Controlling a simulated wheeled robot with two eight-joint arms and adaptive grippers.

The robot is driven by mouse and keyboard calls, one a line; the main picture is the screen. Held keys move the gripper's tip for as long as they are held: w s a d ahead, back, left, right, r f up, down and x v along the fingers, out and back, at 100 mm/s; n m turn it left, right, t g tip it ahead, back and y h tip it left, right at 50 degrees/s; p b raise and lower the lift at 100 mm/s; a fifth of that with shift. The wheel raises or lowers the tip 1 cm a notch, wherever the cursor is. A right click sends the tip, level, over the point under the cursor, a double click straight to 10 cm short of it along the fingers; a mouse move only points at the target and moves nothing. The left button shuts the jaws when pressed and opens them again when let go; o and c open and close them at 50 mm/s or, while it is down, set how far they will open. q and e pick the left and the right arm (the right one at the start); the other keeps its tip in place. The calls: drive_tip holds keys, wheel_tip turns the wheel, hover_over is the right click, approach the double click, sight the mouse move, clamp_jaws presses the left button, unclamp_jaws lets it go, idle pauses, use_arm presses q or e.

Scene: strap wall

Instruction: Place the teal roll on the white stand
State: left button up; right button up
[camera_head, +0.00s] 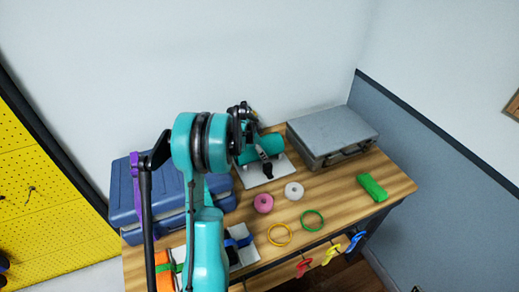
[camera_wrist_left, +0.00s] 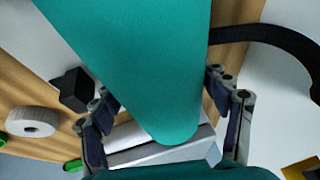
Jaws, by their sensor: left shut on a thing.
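The teal roll (camera_head: 268,146) is a thick cylinder at the back of the table, over the white stand (camera_head: 252,180). The stand is a pale flat plate with a black clamp-like part (camera_head: 266,168). My left gripper (camera_head: 246,118) is at the roll, partly hidden behind my own arm. In the left wrist view the roll (camera_wrist_left: 150,60) fills the space between the fingers of my left gripper (camera_wrist_left: 165,115), which is shut on it. A pale block (camera_wrist_left: 155,150) lies beneath the roll's near end. Whether the roll touches the stand I cannot tell. My right gripper is not in view.
A grey case (camera_head: 330,135) stands right of the stand, and a blue case (camera_head: 160,190) stands left. Pink (camera_head: 264,203) and white (camera_head: 294,191) rolls, yellow (camera_head: 279,235) and green (camera_head: 312,220) rings, and a green block (camera_head: 372,187) lie in front. Bare wood shows between them.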

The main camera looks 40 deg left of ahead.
use_arm(q)
drive_tip(key=shift+f, duration=0.1)
drive_tip(key=o, duration=1.2)
